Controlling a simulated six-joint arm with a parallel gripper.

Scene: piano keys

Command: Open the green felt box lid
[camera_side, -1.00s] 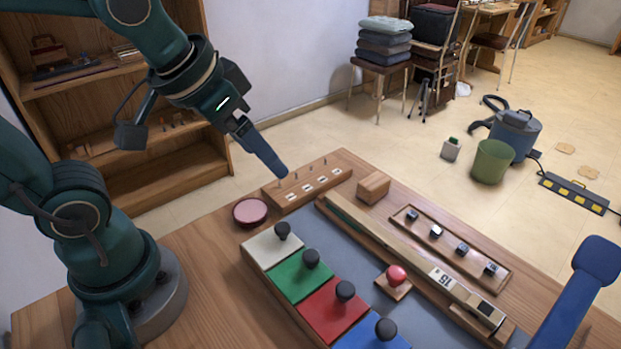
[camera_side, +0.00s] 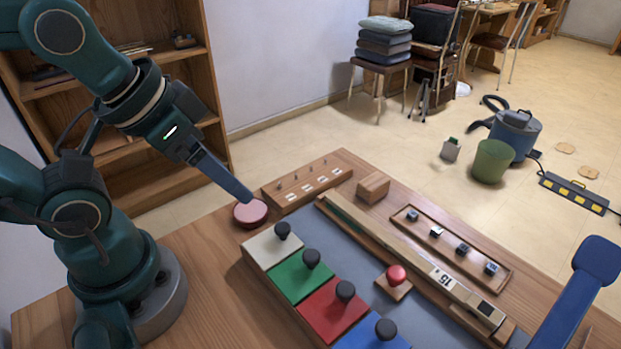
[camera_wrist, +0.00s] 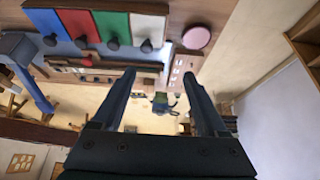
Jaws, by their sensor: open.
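The green felt box lid (camera_side: 292,281) lies flat on its box between the white lid (camera_side: 267,251) and the red lid (camera_side: 326,310), with a black knob (camera_side: 311,258) standing on it. The lid looks closed. In the wrist view the green lid (camera_wrist: 114,25) is at the upper left, its knob pointing down in the picture. My gripper (camera_side: 250,197) is above the pink round pad, behind and to the left of the green lid, apart from it. In the wrist view my gripper (camera_wrist: 160,78) shows two spread fingers with nothing between them.
A blue lid (camera_side: 372,337) continues the row. A pink round pad (camera_side: 251,212) and a wooden peg block (camera_side: 308,183) are near my gripper. A red ball knob (camera_side: 396,275) and a long wooden rail (camera_side: 411,258) lie to the right. A blue bar (camera_side: 579,296) rises at the right edge.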

